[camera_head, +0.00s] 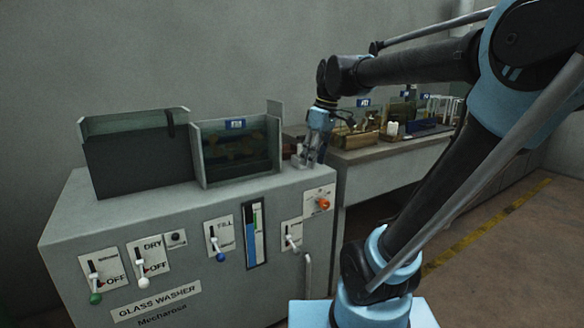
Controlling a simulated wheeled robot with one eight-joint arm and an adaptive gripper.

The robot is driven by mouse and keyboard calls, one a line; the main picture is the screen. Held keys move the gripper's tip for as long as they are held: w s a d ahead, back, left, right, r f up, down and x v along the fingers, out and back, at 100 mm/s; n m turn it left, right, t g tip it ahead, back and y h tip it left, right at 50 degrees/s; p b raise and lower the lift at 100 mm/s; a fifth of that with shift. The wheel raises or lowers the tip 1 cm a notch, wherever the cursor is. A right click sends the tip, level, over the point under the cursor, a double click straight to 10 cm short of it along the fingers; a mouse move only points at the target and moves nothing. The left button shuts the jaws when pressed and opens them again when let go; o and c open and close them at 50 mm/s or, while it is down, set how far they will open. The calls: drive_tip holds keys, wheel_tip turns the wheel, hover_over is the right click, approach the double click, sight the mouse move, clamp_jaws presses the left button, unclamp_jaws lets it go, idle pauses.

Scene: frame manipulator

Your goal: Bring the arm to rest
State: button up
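My arm rises from its light-blue base at the bottom right, bends at the upper right and reaches back to the left. My gripper (308,163) points down over the right end of the grey glass washer's top (72,215), just right of the glass-walled tank. It is small and dark here, so I cannot tell whether its fingers are open or shut, whether it holds anything, or whether it touches the washer top.
The washer carries a dark tank (135,160) and a glass-walled tank (238,150). Its front has several levers and an orange-red knob (324,203). Behind it, a bench (375,155) holds racks and glassware. Floor with a yellow line (490,222) lies open at right.

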drive_tip(key=s+d+f+m+h, duration=0.1)
drive_tip(key=s+d+f+m, duration=0.4)
drive_tip(key=f, duration=0.5)
drive_tip(key=s+d+f+m+t+h, duration=0.1)
drive_tip(key=s+d+f+m, duration=0.4)
drive_tip(key=s+d+f, duration=0.2)
wheel_tip(320, 180, down, 4)
drive_tip(key=shift+s+d+r+m+t, duration=0.2)
drive_tip(key=shift+s+m+t, duration=0.15)
drive_tip(key=shift+s, duration=0.6)
drive_tip(key=shift+c, duration=0.6)
